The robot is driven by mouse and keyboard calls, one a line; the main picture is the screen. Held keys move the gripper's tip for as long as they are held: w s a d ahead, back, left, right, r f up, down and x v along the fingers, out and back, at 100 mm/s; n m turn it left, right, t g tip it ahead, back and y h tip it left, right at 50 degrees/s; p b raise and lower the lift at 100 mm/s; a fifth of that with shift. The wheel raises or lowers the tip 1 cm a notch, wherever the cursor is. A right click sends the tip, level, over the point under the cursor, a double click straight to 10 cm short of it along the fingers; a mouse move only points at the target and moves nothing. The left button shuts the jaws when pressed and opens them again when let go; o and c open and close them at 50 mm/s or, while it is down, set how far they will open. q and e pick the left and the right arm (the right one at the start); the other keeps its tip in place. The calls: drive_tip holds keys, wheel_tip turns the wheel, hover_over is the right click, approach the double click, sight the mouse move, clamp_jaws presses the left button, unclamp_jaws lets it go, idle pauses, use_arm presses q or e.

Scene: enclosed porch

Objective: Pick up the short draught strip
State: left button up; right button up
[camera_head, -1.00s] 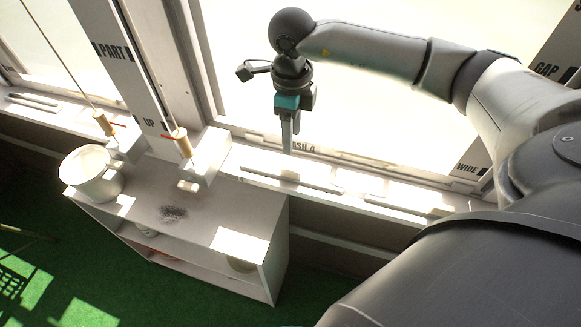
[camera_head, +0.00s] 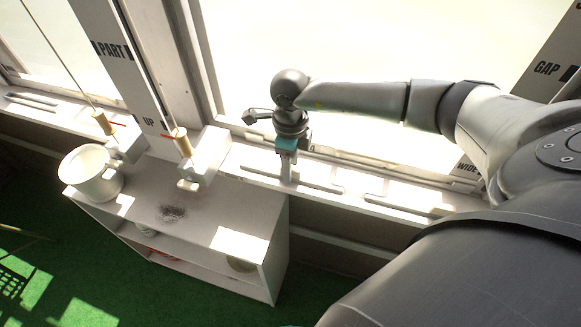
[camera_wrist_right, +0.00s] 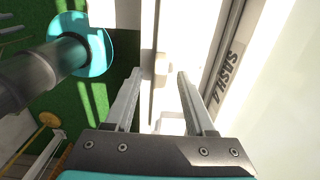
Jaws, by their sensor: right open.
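A pale draught strip (camera_head: 315,186) lies along the window sill, with a raised block at its middle. A second strip (camera_head: 400,206) lies further right on the sill and looks shorter, partly washed out by sunlight. No label shows which is the short one. My right gripper (camera_head: 287,179) points down at the middle of the first strip. In the wrist view my right gripper (camera_wrist_right: 159,76) is open, its fingers on either side of a pale strip (camera_wrist_right: 161,30) with a raised block. Whether the fingers touch it cannot be told. My left gripper is not in view.
The SASH 4 frame (camera_wrist_right: 222,75) runs close beside the right finger.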

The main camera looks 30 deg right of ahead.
clamp_jaws()
drive_tip(key=shift+r, duration=0.1)
idle(0.6)
